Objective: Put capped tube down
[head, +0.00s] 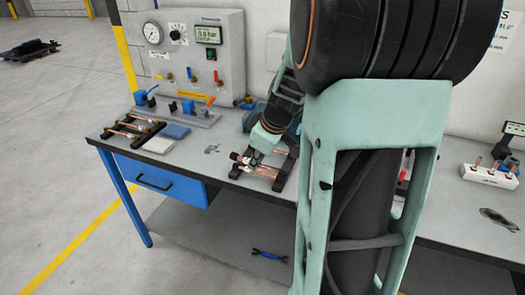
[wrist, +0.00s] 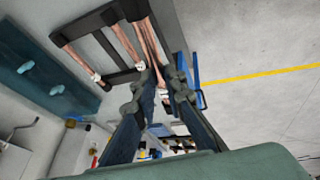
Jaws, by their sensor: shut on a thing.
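My gripper (head: 262,150) is low over the dark rack (head: 287,172) in the middle of the bench. In the wrist view its fingers (wrist: 168,82) are closed around a copper tube (wrist: 152,45) near a pale end. The tube reaches up to the rack's bar (wrist: 128,12), beside other copper tubes (wrist: 122,38) with pale ends. I cannot tell whether the held tube rests fully on the rack. Its cap is not clear at this size, and my gripper hides part of it in the head view.
A gauge panel (head: 190,50) stands behind. A white block (head: 489,177) with copper pieces is at the right.

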